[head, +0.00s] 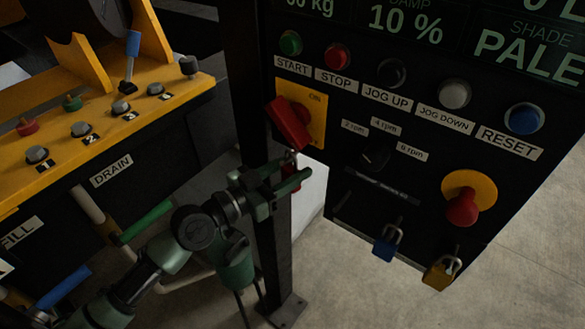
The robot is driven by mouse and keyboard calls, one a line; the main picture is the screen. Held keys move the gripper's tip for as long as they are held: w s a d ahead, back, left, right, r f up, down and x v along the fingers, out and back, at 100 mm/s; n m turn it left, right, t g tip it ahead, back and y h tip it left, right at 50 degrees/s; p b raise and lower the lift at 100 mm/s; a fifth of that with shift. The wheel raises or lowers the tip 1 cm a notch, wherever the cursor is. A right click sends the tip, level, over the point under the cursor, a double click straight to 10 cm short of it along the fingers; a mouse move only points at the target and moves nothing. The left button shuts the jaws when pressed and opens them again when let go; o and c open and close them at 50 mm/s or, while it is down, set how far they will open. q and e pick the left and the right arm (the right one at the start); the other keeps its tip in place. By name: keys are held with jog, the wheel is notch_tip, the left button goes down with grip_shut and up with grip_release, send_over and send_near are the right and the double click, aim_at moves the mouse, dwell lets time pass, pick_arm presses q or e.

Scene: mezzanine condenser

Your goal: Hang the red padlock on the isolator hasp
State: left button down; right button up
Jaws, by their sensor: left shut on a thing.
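The isolator is a red rotary handle (290,123) on a yellow plate (317,112) at the left edge of the black control panel. The handle is tilted, and the plate reads ON. My left gripper (284,184) is just below it, in front of a dark post. It is shut on the red padlock (291,171), which is mostly hidden by the fingers. The padlock's metal shackle (292,157) points up, just under the red handle. I cannot make out the hasp, or whether the shackle touches it. My right gripper is not in view.
A blue padlock (385,249) and a yellow padlock (438,276) hang along the panel's lower edge. A red mushroom button (462,210) juts out above them. A yellow-topped console (120,115) with knobs and a lever stands at left. Open floor lies below the panel.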

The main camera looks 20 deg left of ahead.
pick_arm(q)
jog(key=shift+s, duration=0.1)
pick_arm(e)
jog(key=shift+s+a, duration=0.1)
pick_arm(q)
jog(key=shift+s+a, duration=0.1)
jog(key=shift+s, duration=0.05)
jog(key=c, duration=0.8)
grip_release()
jog(key=shift+o, duration=0.2)
jog(key=shift+w, duration=0.2)
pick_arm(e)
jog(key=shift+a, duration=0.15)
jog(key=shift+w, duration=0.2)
